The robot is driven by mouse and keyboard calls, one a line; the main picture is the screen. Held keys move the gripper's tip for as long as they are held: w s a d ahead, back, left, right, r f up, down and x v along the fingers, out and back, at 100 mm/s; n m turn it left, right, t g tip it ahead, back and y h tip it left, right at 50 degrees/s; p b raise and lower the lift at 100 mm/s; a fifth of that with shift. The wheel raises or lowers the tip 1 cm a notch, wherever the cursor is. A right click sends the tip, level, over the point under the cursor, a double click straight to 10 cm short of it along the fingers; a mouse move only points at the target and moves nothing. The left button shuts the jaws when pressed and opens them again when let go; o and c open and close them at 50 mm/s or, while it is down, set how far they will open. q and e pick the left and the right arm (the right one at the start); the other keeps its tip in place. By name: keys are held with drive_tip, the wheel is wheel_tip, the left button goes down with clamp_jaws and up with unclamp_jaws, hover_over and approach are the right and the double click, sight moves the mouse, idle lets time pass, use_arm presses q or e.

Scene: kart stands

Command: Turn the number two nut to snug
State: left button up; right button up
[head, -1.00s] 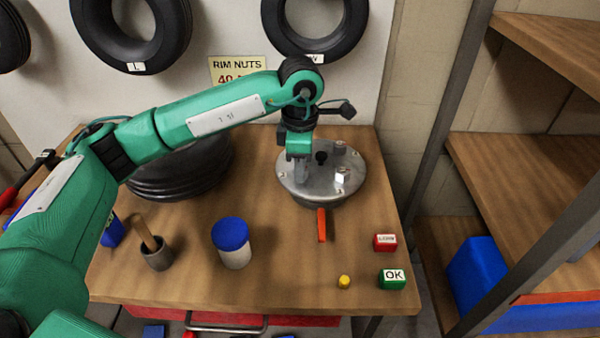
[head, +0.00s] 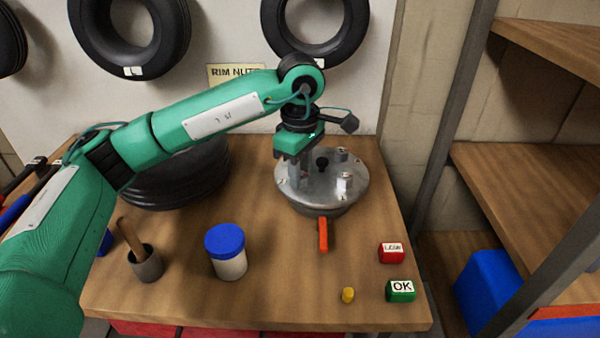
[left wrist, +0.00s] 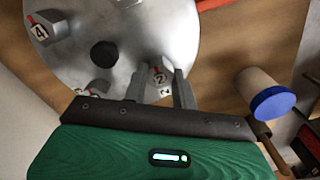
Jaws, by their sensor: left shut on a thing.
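The round metal rim plate (head: 318,200) lies on the bench with several numbered nuts around a black centre knob (head: 321,164). The number two nut (left wrist: 158,77) sits at the plate's edge in the left wrist view, between my fingers; a "2" is also marked on the plate beside it. My left gripper (left wrist: 160,88) is shut on this nut from above. In the head view my left gripper (head: 300,168) reaches down at the plate's left side and hides the nut. The number four nut (left wrist: 43,29) shows across the plate. My right gripper is not in view.
An orange bar (head: 323,235) juts in front of the plate. A red block (head: 391,253), a green OK block (head: 400,290) and a small yellow piece (head: 348,295) lie at front right. A blue-lidded jar (head: 227,252), a grey cup (head: 147,264) and tyres (head: 175,180) are left.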

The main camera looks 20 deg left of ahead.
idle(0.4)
use_arm(q)
drive_tip(key=o, duration=1)
drive_tip(key=shift+d, duration=0.1)
drive_tip(key=shift+r, duration=0.1)
